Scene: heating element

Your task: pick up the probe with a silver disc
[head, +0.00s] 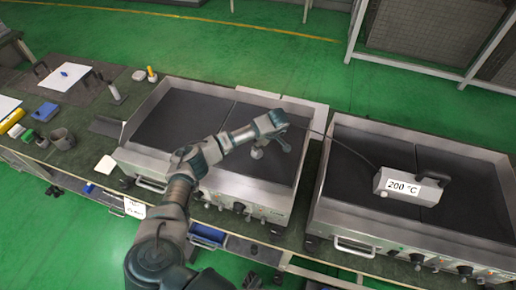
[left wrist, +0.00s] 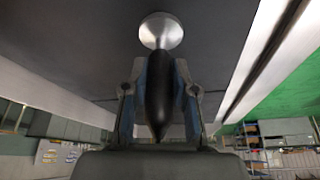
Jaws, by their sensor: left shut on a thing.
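The probe has a black tapered handle (left wrist: 159,92) and a round silver disc (left wrist: 161,31) at its far end. In the left wrist view the handle sits between the two fingers of my left gripper (left wrist: 160,100), which is shut on it. The disc sticks out beyond the fingertips. In the head view my left gripper (head: 262,146) is over the right part of the left griddle (head: 190,112); the probe is small there and partly hidden by the gripper. My right gripper cannot be made out.
A thermometer box (head: 398,188) reading 200 °C stands on the right griddle (head: 345,150). A thin dark cable (head: 335,142) runs from near my left gripper to it. A cup (head: 62,138) and several small items lie on the bench at left.

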